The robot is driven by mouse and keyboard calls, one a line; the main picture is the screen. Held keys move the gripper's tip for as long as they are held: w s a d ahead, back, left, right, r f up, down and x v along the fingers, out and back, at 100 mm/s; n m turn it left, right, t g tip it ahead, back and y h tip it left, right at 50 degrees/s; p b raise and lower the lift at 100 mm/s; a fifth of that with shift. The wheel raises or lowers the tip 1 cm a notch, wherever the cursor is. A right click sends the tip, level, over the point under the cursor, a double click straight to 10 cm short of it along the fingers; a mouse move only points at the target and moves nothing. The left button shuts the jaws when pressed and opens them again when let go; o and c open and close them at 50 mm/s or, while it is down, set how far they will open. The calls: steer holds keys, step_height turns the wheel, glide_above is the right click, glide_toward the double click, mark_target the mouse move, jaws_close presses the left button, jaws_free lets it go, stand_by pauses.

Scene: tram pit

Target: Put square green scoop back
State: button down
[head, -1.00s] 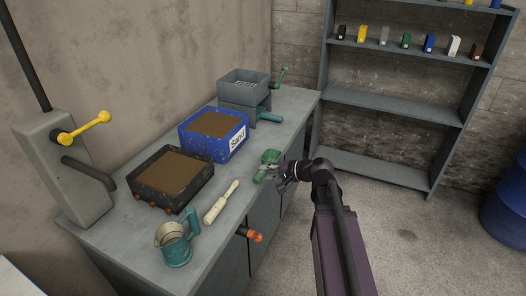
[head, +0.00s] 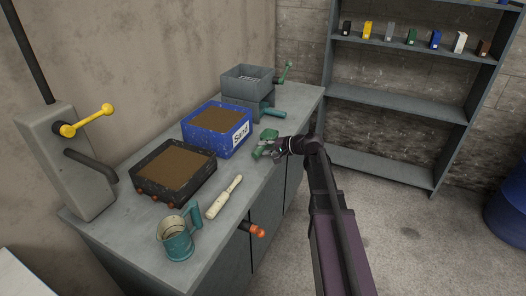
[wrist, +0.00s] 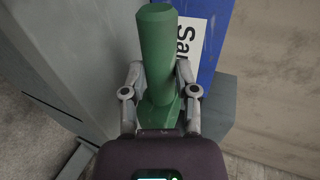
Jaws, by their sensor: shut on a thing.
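The green scoop (head: 267,135) is held in my gripper (head: 276,149) at the right side of the workbench, close to the front right corner of the blue box labelled Sand (head: 241,137). The wrist view shows the scoop's thick green handle (wrist: 157,45) standing between the two fingers of my gripper (wrist: 159,78), which is shut on it. The scoop's far end is partly hidden by the gripper. I cannot tell whether the scoop touches the bench. The blue box (wrist: 215,40) lies behind it in the wrist view.
An orange-knobbed lever (head: 258,231) sticks out in front. A shelf (head: 395,98) stands behind.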

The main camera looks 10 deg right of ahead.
mark_target(267, 146)
steer(key=shift+w, duration=0.55)
steer(key=shift+w+f, duration=0.1)
steer(key=shift+w, duration=0.4)
steer(key=shift+w+d+f+b, duration=0.1)
steer(key=shift+w+f+b, duration=0.75)
steer(key=shift+b, duration=0.05)
steer(key=shift+f+b, duration=0.8)
steer(key=shift+b, duration=0.05)
steer(key=shift+f, duration=0.2)
steer(key=shift+c, duration=1.9)
jaws_free()
